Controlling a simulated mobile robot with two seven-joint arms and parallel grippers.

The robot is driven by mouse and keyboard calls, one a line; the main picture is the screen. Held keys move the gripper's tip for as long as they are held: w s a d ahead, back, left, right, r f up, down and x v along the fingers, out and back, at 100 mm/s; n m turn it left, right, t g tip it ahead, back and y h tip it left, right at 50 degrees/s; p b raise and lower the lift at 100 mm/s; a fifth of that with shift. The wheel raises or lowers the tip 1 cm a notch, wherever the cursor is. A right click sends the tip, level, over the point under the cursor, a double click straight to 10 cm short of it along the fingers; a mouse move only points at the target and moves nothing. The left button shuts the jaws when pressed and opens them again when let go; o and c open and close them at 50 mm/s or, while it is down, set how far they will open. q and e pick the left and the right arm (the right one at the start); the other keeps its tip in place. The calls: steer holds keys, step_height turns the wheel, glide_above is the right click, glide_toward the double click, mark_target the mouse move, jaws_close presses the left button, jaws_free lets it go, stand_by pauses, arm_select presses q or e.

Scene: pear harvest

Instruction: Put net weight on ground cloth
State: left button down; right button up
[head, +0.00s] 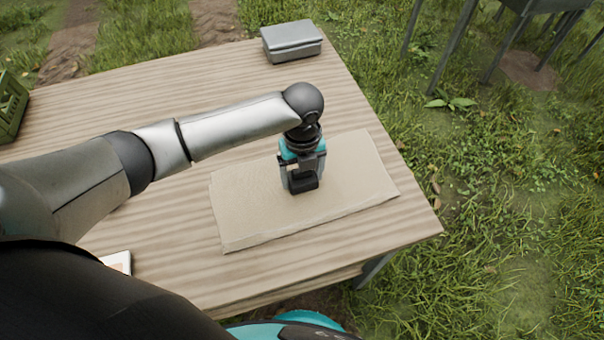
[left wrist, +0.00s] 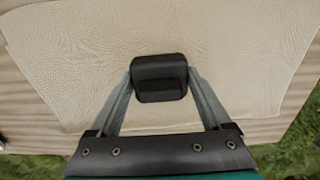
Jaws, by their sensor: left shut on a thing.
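The ground cloth (head: 350,180) is a beige sheet lying flat on the right part of the wooden table. The net weight (head: 304,183) is a small black block between the fingers of my left gripper (head: 301,181). My left gripper points down over the middle of the cloth and is shut on the weight. In the left wrist view the weight (left wrist: 159,78) sits between the two fingertips, with the cloth (left wrist: 80,60) behind it. I cannot tell whether the weight touches the cloth. My right gripper is not in view.
The wooden table (head: 110,95) has free room left of the cloth. A grey metal box (head: 291,41) stands at its far edge. A green crate (head: 10,105) is at the far left. A small white-edged item (head: 118,262) lies near the front. Grass surrounds the table.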

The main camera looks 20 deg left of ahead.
arm_select(q)
steer(key=shift+s+f, duration=0.25)
steer(key=shift+f, duration=0.45)
jaws_free()
steer(key=shift+f, duration=0.1)
steer(key=r+p, duration=0.1)
steer(key=r, duration=0.6)
steer(key=r+p, duration=0.2)
steer(key=r, duration=0.4)
steer(key=shift+w+r, duration=0.2)
steer(key=shift+r, duration=0.15)
steer(key=shift+d, duration=0.1)
